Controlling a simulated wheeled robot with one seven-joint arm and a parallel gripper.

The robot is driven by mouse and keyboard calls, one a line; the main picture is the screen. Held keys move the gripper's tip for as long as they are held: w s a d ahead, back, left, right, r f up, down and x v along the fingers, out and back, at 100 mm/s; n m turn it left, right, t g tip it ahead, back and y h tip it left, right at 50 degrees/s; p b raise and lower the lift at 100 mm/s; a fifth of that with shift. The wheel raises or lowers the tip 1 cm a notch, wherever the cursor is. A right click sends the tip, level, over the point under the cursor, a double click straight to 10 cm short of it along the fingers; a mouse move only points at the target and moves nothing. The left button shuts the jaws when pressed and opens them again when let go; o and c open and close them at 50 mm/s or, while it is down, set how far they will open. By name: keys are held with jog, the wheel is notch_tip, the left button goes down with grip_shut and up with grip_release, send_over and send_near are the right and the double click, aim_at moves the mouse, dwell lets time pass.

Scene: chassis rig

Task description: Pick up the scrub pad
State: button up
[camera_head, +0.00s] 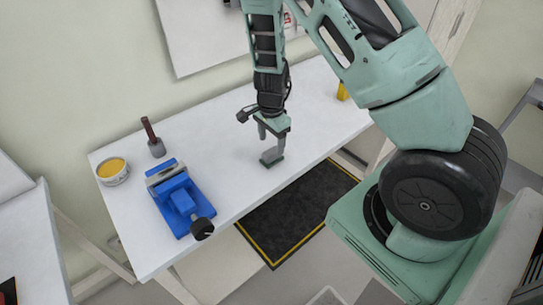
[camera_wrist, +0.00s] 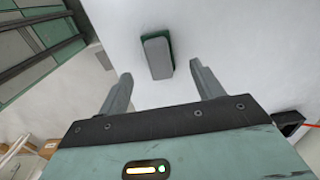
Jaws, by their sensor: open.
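The scrub pad (camera_wrist: 157,58) is a small grey block with a dark green layer showing along its edge. In the wrist view it lies on the white tabletop, just beyond my fingertips and roughly centred between them. My gripper (camera_wrist: 161,72) is open and empty, its two grey fingers on either side of the gap. In the head view my gripper (camera_head: 273,143) points down over the middle of the table, right by the pad (camera_head: 270,158), which is partly hidden and hard to separate from the fingers.
The white table (camera_head: 235,190) also holds a blue vise (camera_head: 180,199), a yellow-topped tin (camera_head: 112,171) and a dark-handled brush-like tool (camera_head: 155,142) on the left. A yellow object (camera_head: 343,92) stands at the back right. The tabletop around the pad is clear.

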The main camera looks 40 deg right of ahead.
aim_at(272, 152)
jog(key=shift+f+p, duration=0.6)
jog(key=shift+f, duration=2.2)
jog(key=c, duration=1.1)
jog(key=shift+o, duration=0.2)
notch_tip(272, 152, up, 10)
jog(key=shift+r+b, duration=0.1)
jog(key=shift+b, duration=0.25)
jog(key=shift+o, duration=0.4)
